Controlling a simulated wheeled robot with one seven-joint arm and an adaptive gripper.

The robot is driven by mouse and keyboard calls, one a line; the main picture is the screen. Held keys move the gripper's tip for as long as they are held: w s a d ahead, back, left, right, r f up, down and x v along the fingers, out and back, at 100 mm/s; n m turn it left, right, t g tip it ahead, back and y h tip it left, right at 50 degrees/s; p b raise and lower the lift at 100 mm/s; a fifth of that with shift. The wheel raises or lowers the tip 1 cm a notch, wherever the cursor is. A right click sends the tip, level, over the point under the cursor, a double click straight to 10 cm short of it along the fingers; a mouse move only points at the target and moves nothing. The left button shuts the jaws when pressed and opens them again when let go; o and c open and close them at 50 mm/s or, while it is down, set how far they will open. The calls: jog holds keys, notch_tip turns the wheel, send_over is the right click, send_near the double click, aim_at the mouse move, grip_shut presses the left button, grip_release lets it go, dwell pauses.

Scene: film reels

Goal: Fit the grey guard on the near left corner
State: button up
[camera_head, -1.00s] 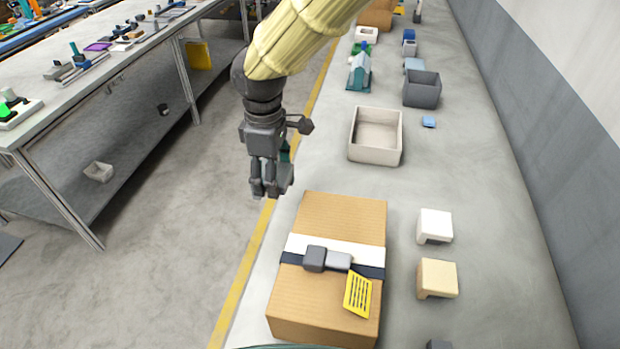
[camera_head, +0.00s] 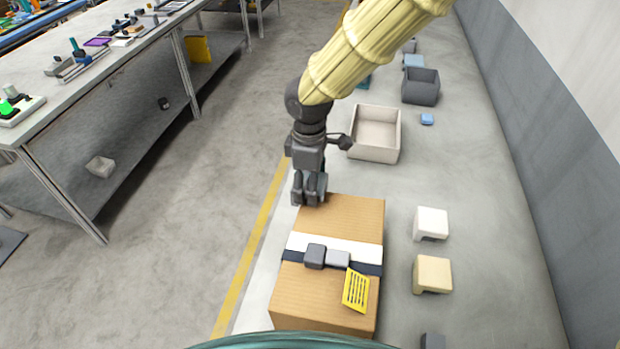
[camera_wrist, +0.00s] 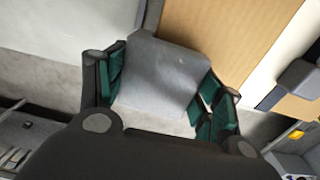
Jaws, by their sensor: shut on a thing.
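The grey guard (camera_wrist: 165,75) is a flat-faced block between the green-padded fingers of my gripper (camera_wrist: 163,92) in the wrist view. My gripper is shut on it. In the head view my gripper (camera_head: 310,192) is at the carton's far left corner, and the fingers mostly hide the guard. The cardboard carton (camera_head: 345,222) carries a white and dark strap, with a dark grey and light grey buckle (camera_head: 326,256) on it. The carton also shows beside the guard in the wrist view (camera_wrist: 225,30). I cannot tell whether guard and carton touch.
A white guard (camera_head: 431,223) and a cream guard (camera_head: 432,273) lie right of the carton, with a dark grey piece (camera_head: 433,341) at the bottom edge. A yellow tag (camera_head: 356,290) lies on the carton. A pale open bin (camera_head: 375,152) stands behind it.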

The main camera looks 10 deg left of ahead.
jog(key=o, duration=1.2)
jog(key=shift+d, duration=0.1)
jog(key=shift+r, duration=0.1)
jog(key=shift+w+r, duration=0.1)
jog(key=shift+r, duration=0.45)
notch_tip(320, 180, up, 11)
jog(key=b, duration=0.2)
jog(key=shift+s, duration=0.2)
jog(key=shift+f, duration=0.15)
